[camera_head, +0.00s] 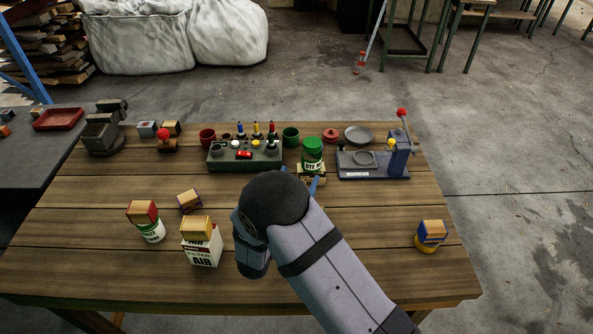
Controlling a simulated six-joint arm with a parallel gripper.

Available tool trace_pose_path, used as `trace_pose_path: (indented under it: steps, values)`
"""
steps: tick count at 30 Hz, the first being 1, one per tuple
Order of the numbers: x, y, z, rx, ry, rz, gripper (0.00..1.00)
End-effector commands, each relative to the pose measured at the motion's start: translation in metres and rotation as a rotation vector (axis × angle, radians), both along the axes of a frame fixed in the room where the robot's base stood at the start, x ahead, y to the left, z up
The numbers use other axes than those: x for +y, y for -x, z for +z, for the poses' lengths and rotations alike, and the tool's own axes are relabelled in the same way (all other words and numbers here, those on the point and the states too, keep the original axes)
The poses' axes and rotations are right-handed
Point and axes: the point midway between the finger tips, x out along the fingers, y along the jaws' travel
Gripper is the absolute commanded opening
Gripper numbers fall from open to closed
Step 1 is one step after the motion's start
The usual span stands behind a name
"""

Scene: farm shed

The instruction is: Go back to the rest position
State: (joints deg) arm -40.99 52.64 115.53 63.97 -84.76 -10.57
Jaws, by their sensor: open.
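My arm (325,262) reaches over the wooden table from the front right and hides most of my gripper (314,184). Only a bit of blue at its tip shows, and it is open. The tip is just in front of a green jar (312,152) with a white label, which stands upright. A yellowish block (316,172) shows between the tip and the jar. I cannot tell whether the gripper touches either one.
A green box with colored knobs (226,158) stands left of the jar, and a lever press (374,171) stands right. The table front (150,285) is clear.

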Motion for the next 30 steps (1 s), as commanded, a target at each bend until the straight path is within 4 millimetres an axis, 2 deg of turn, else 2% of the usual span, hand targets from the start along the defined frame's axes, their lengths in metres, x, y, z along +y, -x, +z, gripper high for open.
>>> trace_pose_path:
  steps: [5,11,15,19,23,26,30]
  values:
    - [0.000,0.000,0.000,0.000,0.000,0.000,0.64]
    - [-0.002,-0.013,0.006,0.082,-0.069,0.045,0.64]
    - [-0.003,-0.024,0.012,0.210,-0.162,0.119,0.64]
    - [-0.004,-0.023,0.019,0.368,-0.248,0.207,0.64]
    - [-0.007,-0.006,0.026,0.537,-0.309,0.292,0.64]
    - [-0.013,0.017,0.033,0.674,-0.338,0.345,0.64]
    - [-0.030,0.063,0.044,0.870,-0.357,0.396,0.64]
